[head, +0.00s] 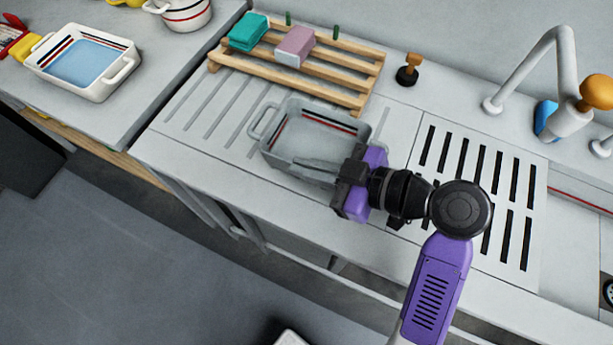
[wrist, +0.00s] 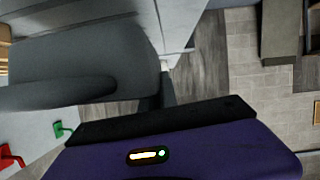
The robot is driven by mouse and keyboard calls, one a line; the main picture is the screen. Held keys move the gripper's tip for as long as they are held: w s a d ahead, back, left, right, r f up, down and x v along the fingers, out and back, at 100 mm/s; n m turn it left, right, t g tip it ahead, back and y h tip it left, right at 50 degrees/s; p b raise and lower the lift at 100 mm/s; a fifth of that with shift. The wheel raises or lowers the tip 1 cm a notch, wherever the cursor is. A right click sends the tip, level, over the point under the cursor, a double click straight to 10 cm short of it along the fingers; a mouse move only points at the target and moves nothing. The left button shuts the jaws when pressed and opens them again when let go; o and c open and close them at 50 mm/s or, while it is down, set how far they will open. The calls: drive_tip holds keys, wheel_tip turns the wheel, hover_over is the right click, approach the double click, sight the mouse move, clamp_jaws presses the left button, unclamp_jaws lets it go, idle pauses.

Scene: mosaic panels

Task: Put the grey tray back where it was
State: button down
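The grey tray (head: 282,157) is at the middle of the ribbed drainboard in the head view, below the slatted wooden rack. It has a loop handle at its left end and dark and red stripes on its inner far wall. I cannot tell whether it rests on the surface or hangs just above it. My gripper (head: 318,167) is at the tray's near right corner, with a finger reaching over the near wall. In the wrist view a large grey surface, likely the tray (wrist: 90,50), fills the upper left. Whether the fingers grip the wall is unclear.
The wooden rack (head: 331,69) holds a teal block (head: 248,32) and a pink block (head: 295,46). A wooden-handled black stopper (head: 408,72), a slotted grate (head: 480,190) and a faucet (head: 560,70) are to the right. A white tray with blue inside (head: 108,88) stands on the left counter.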

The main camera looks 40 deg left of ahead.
drive_tip(key=shift+f, duration=2.75)
drive_tip(key=c, duration=1.6)
unclamp_jaws()
drive_tip(key=shift+f, duration=0.1)
drive_tip(key=shift+c, duration=0.2)
drive_tip(key=b+v, duration=0.1)
drive_tip(key=v, duration=1.1)
